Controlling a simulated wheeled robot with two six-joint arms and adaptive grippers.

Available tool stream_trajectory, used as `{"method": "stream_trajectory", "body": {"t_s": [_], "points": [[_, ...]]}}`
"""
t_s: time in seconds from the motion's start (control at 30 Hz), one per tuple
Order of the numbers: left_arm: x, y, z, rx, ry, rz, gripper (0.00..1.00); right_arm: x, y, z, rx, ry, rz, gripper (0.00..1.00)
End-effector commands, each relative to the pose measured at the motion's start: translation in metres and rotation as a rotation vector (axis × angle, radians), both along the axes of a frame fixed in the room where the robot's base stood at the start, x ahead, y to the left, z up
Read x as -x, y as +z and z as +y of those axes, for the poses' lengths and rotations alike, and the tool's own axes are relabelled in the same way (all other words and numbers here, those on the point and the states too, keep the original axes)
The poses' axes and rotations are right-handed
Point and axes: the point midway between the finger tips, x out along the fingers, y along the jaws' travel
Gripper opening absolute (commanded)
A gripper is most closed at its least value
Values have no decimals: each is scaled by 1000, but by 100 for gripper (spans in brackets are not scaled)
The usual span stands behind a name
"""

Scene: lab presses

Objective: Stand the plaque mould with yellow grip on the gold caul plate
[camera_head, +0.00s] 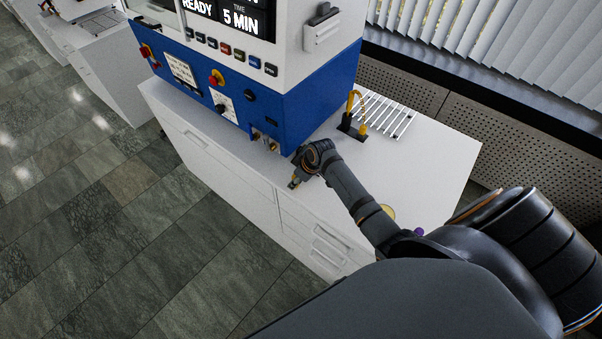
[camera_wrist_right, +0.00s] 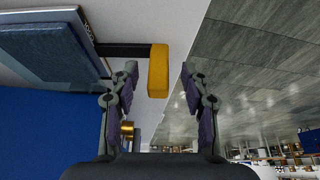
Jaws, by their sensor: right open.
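In the right wrist view a block-shaped yellow grip (camera_wrist_right: 158,70) on a dark stem leads to a flat blue-grey body (camera_wrist_right: 45,50), apparently the plaque mould. My right gripper (camera_wrist_right: 160,78) is open, its fingers on either side of the grip, with no clear contact. In the head view this gripper (camera_head: 296,180) is at the counter's front edge, before the blue press; the mould is mostly hidden there. A yellow-gold surface (camera_head: 389,211), perhaps the gold caul plate, shows partly behind my right forearm. My left gripper is not in view.
The blue-and-white press (camera_head: 285,105) stands on the white counter (camera_head: 435,150). A dark fixture with a yellow-orange handle (camera_head: 359,112) stands by a white slatted rack (camera_head: 388,115). A purple knob (camera_head: 418,232) is near my right arm. The counter's right part is clear.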

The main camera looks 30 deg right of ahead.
Motion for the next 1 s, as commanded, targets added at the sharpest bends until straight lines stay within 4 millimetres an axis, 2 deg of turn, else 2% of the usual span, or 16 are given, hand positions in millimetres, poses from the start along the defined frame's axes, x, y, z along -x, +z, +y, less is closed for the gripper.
{"method": "stream_trajectory", "body": {"t_s": [0.2,0.4,0.57,1.0], "points": [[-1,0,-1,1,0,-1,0,18,51,-10,6,4,-4,47],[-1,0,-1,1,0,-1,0,30,85,-16,4,2,-6,47],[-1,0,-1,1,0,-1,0,34,94,-17,2,2,-3,47],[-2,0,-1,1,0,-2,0,34,94,-17,1,1,-3,47]]}}
